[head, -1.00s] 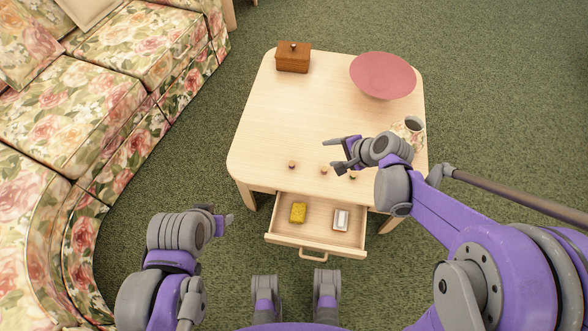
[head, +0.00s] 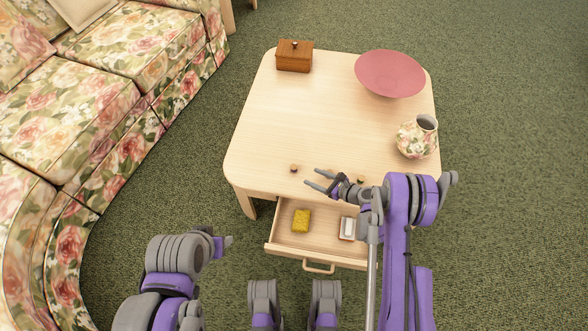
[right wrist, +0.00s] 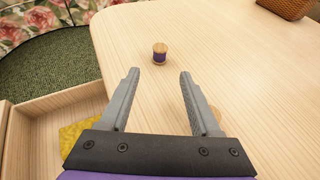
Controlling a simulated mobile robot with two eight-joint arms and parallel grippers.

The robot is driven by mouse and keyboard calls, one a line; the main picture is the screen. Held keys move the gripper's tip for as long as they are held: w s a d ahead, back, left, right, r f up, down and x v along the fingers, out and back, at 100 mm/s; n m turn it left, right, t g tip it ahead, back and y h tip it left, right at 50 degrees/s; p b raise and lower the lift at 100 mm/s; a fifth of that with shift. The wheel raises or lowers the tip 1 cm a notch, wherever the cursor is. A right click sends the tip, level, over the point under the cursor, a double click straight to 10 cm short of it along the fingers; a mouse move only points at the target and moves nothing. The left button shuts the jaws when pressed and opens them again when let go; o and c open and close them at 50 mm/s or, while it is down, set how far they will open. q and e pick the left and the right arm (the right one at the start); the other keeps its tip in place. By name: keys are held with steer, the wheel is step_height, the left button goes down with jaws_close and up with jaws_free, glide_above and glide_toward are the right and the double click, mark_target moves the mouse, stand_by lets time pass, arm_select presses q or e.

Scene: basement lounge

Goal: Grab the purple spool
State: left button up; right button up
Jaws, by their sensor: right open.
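The purple spool (right wrist: 159,53), with light wooden ends, stands on the table just beyond my right fingertips in the right wrist view. In the head view it is the small leftmost spool (head: 294,168) near the table's front edge. My right gripper (head: 312,178) is open and empty, its fingers pointing left toward the spool. In the right wrist view its two fingers (right wrist: 160,72) are spread, with the spool ahead of the gap and apart from them. My left gripper (head: 226,242) is at the lower left, away from the table; its jaws are unclear.
Two more small spools (head: 360,179) are by my right gripper. The open drawer (head: 278,244) below holds a yellow block (head: 301,220) and a white-grey item (head: 347,229). A floral vase (head: 417,140), pink bowl (head: 390,74) and wooden box (head: 295,58) stand on the table (head: 290,115).

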mark_target(296, 169)
steer(key=x, duration=0.4)
steer(key=shift+r+b+x, duration=0.1)
steer(key=shift+b+x, duration=0.1)
steer(key=shift+x, duration=1.15)
steer(key=shift+r+b+x, duration=0.15)
steer(key=shift+b+x, duration=0.05)
steer(key=shift+x, duration=1.2)
jaws_close()
